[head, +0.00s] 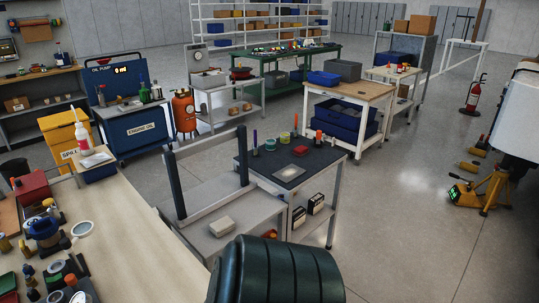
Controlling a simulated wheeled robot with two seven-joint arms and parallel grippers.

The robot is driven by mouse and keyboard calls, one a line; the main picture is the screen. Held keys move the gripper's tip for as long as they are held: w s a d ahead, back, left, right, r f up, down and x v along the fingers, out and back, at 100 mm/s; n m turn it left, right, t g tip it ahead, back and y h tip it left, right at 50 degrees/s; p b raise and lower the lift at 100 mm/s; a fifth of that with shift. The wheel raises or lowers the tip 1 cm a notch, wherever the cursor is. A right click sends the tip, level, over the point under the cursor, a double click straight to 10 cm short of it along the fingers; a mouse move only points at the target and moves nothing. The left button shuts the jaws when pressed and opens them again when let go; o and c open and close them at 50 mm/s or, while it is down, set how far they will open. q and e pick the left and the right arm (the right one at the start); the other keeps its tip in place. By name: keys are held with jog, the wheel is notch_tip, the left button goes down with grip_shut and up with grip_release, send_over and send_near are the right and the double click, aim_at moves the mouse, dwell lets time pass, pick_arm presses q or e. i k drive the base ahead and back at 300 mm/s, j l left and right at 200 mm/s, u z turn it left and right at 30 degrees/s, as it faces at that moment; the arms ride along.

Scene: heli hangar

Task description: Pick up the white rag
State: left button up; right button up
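A small white folded piece (222,226), which looks like a rag, lies on the grey cart (196,204) left of the dark-topped table. A flat pale piece (289,173) lies on the dark-topped table (262,165), and another pale flat piece (97,159) lies near a white bottle with a red tip (82,136). I cannot tell for sure which one is the white rag. Neither of my grippers is in view.
A large dark ribbed object (275,272) fills the bottom middle, close to me. A cluttered wooden bench (135,240) stands at the left. A wooden-topped cart (350,90) stands behind the dark-topped table. Open floor (410,200) lies to the right, with a yellow jack (487,190) beyond.

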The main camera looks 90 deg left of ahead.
aim_at(225, 225)
jog(key=u, duration=3.15)
jog(key=i+l+u, duration=0.2)
jog(key=l+u, duration=0.25)
jog(key=l, duration=0.15)
jog(key=i+l+u, duration=0.1)
jog(key=l+u, duration=0.3)
jog(key=l, duration=0.3)
jog(key=l+u, duration=0.45)
jog(key=l, duration=0.2)
jog(key=i+l+u, duration=0.25)
jog(key=l+u, duration=0.15)
jog(key=i+l+u, duration=0.15)
jog(key=l+u, duration=0.2)
